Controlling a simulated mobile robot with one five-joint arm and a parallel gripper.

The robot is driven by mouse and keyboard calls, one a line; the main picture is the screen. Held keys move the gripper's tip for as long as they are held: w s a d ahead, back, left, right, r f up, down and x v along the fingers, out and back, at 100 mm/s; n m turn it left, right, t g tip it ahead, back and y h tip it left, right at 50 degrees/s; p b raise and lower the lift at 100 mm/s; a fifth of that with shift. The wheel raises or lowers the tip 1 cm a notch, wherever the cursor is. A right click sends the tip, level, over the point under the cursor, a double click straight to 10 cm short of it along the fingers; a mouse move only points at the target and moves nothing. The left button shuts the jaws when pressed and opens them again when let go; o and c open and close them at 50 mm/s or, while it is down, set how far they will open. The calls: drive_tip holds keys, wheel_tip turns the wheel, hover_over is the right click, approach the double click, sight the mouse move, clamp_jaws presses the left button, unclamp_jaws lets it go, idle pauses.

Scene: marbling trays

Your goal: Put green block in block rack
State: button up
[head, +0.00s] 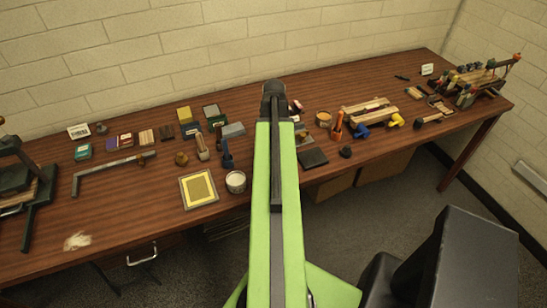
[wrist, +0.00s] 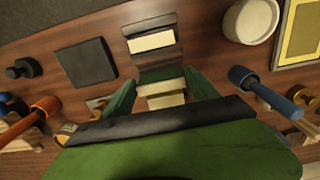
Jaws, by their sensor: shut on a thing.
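My gripper (wrist: 162,78) points down over the table in the wrist view. Its two green fingers are closed on a small block with a green top and pale bands, which I take to be the green block (wrist: 161,74). Just beyond the fingertips is a dark grey piece (wrist: 150,24) with a pale bar across it. I cannot tell for sure whether it is the block rack, nor whether the block touches it. In the head view my lime arm hides the gripper, the block and this spot.
A white cup (head: 236,183) and yellow framed tray (head: 198,188) stand left of my arm, near a blue-handled tool (head: 227,155). Several small blocks (head: 188,128) sit behind.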

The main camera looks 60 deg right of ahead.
wheel_tip(320, 180, down, 4)
drive_tip(key=b, duration=0.4)
drive_tip(key=shift+f, duration=0.15)
drive_tip(key=shift+r, duration=0.25)
drive_tip(key=shift+f, duration=0.25)
drive_tip(key=o, duration=1.3)
drive_tip(key=shift+r, duration=0.1)
drive_tip(key=shift+o, duration=0.2)
wheel_tip(320, 180, up, 12)
drive_tip(key=p, duration=1.2)
drive_tip(key=shift+r, duration=0.25)
drive_tip(key=shift+f, duration=0.1)
drive_tip(key=shift+w, duration=0.1)
